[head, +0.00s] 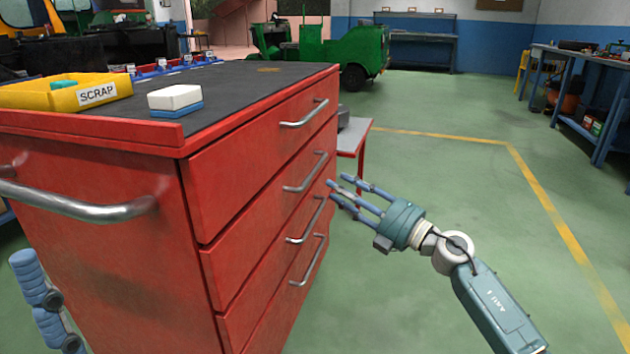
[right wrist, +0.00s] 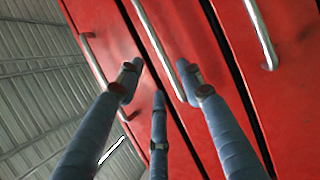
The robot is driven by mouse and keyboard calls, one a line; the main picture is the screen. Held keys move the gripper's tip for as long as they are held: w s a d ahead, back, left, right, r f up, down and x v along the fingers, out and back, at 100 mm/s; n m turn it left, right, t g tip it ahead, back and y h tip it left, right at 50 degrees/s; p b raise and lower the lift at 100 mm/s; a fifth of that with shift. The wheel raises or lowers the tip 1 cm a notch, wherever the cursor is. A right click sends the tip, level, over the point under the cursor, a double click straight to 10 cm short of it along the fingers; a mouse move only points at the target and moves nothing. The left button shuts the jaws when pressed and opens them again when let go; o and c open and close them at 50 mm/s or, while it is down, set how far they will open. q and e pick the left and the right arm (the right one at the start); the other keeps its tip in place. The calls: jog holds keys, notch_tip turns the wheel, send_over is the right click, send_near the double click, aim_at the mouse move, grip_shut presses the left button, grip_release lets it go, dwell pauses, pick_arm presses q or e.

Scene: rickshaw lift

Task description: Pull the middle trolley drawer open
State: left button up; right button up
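The red trolley (head: 130,260) fills the left of the head view. Its drawer front shows several drawers, all looking shut, each with a metal bar handle. The second handle from the top (head: 306,174) and the third (head: 306,222) are nearest my right gripper (head: 337,188). That gripper is open and empty, its fingers pointing at the drawer front. In the right wrist view its fingers are spread around a bar handle (right wrist: 157,42); contact cannot be told. My left gripper (head: 42,300) shows partly at the lower left, beside the trolley; its opening is unclear.
On the trolley top are a yellow SCRAP bin (head: 65,93) and a white and blue block (head: 175,100). A side handle (head: 90,208) sticks out at left. A small red-legged table (head: 352,138) stands behind the trolley. Green floor (head: 450,165) lies open to the right.

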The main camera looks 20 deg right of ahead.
aim_at(314, 173)
jog(key=b+x, duration=0.1)
jog(key=x, duration=0.7)
jog(key=shift+b, duration=0.4)
jog(key=shift+c, duration=0.2)
jog(key=shift+f, duration=0.1)
grip_shut()
